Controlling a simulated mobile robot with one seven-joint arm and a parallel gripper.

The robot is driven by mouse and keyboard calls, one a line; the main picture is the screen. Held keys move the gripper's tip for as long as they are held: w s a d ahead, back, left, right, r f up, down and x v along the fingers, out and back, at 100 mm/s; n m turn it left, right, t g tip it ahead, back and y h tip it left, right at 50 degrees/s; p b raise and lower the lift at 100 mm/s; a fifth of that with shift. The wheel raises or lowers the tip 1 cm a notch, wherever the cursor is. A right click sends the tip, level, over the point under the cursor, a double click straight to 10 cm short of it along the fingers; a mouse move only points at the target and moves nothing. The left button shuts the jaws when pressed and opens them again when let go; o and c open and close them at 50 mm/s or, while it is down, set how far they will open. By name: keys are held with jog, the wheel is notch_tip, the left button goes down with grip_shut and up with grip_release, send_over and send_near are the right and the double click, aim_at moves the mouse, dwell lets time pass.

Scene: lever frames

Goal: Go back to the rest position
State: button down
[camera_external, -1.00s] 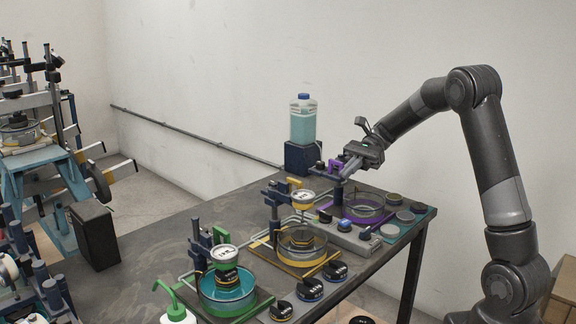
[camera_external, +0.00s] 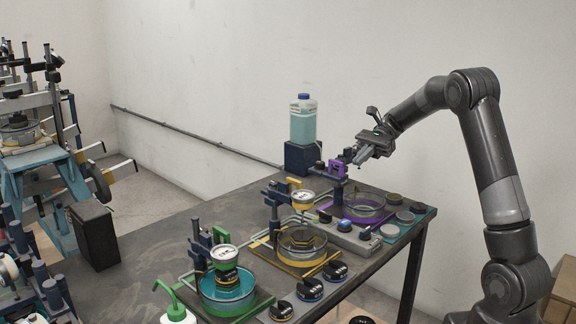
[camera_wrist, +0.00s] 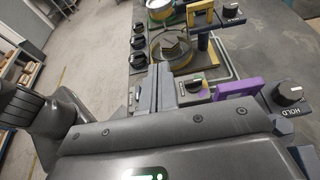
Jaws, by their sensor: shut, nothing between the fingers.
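My gripper (camera_external: 358,160) is shut and empty. In the external view it hangs in the air near the purple station (camera_external: 365,207) at the far right end of the table, close to the station's purple bracket (camera_external: 337,168). Its closed fingers (camera_wrist: 168,95) point forward in the wrist view, with the purple bracket (camera_wrist: 240,88) to their right. My arm is bent, reaching left from its base at the right. The rest position itself is not marked in either view.
The dark table (camera_external: 150,262) also carries a yellow station (camera_external: 302,240) and a green station (camera_external: 226,292) with a teal dish. Several dark knobs line its front edge. A jug (camera_external: 303,122) of blue-green liquid stands behind. The air above and right of the gripper is clear.

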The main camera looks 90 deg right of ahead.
jog(key=w+a+r+n+g+h, duration=0.1)
jog(key=w+a+n+g, duration=0.15)
jog(key=a, duration=0.55)
jog(key=w+a+r+n+g+h, duration=0.15)
jog(key=a+n, duration=0.25)
jog(key=a, duration=0.4)
jog(key=w+a+n+g, duration=0.2)
jog(key=a+n+g, duration=0.15)
jog(key=a, duration=0.55)
jog(key=s+a+f+n+t+h, duration=0.1)
jog(key=s+a+n+h, duration=0.2)
jog(key=a+n, duration=0.5)
jog(key=s+a+f+n+t+h, duration=0.1)
jog(key=s+a+n+h, duration=0.3)
jog(key=a+n, duration=0.5)
jog(key=shift+s+a+t, duration=0.45)
jog(key=shift+s+t, duration=0.1)
jog(key=shift+s, duration=0.5)
jog(key=c, duration=2.1)
grip_release()
jog(key=shift+h, duration=0.25)
jog(key=shift+c, duration=0.2)
